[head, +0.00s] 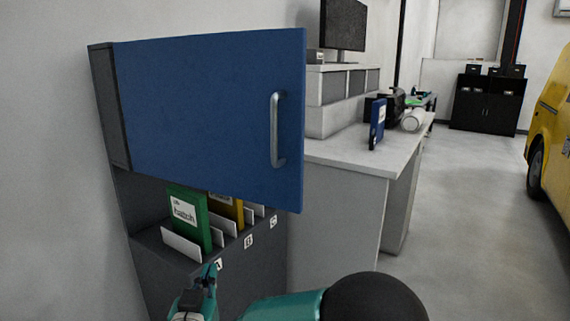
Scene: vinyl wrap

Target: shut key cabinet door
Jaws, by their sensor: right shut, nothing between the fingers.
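The key cabinet (106,105) is dark grey and stands against the wall at the left in the head view. Its blue door (200,110) has a vertical silver handle (277,130) near its right edge. My right gripper (209,272) is low in the picture, below the door and in front of the labelled shelf, apart from the handle. It is shut and holds nothing. My left gripper is not in view.
Below the door, a grey shelf unit (250,285) holds a green folder (189,215) and a yellow one (228,208) between white dividers. A white desk (345,185) with a blue item (377,123) stands to the right. Open floor (465,220) lies beyond, beside a yellow vehicle (552,115).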

